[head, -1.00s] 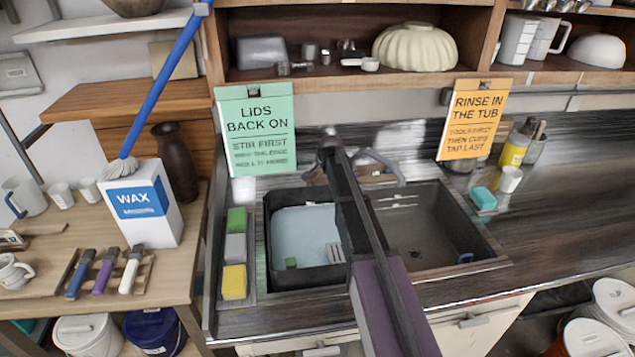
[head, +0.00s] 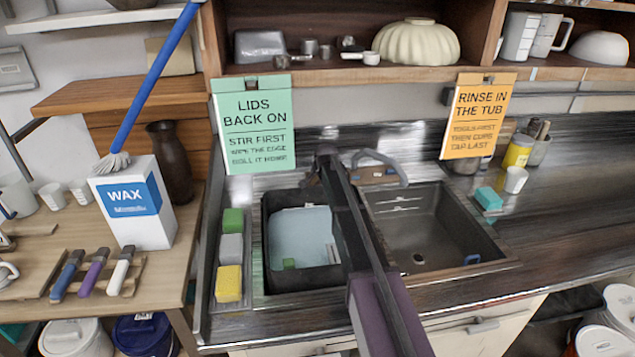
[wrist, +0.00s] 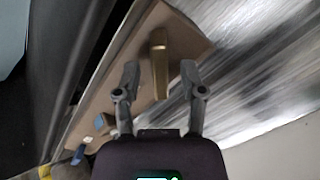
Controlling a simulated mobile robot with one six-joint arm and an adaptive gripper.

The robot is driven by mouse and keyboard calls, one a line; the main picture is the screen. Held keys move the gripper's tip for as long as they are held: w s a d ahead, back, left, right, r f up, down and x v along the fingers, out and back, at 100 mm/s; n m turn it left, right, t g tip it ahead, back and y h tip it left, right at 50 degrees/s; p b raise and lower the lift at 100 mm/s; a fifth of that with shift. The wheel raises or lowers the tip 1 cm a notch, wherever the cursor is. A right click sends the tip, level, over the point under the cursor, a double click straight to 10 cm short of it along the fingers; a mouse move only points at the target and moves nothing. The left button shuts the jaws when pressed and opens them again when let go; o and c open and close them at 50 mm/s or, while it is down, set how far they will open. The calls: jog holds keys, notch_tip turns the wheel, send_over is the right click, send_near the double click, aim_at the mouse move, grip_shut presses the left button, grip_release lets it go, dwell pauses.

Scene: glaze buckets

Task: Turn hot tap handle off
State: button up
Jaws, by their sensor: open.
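A brass tap handle (wrist: 158,65) stands on a brown block (wrist: 190,35) in the wrist view. My gripper (wrist: 159,72) is open, with one finger on each side of the handle and a visible gap to each. Whether the handle is level with the fingertips in depth, I cannot tell. In the head view my gripper end (head: 326,158) is at the back of the sink, and my arm hides the handle. The brown tap block (head: 378,173) and grey curved spout (head: 385,160) show to its right. A blue mark (wrist: 100,122) lies on the block's lower part.
My arm crosses above the sink between a black tub (head: 275,278) of pale liquid and the bare basin (head: 440,225). A green sign (head: 253,125) and an orange sign (head: 478,115) stand behind. Sponges (head: 229,283) lie left. The right counter (head: 570,215) is mostly clear.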

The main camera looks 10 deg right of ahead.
jog(key=shift+w+f, duration=0.1)
dwell(0.3)
grip_shut()
jog(key=shift+m, duration=0.3)
jog(key=m, duration=0.4)
jog(key=shift+m+t+b, duration=0.3)
jog(key=shift+m, duration=1.5)
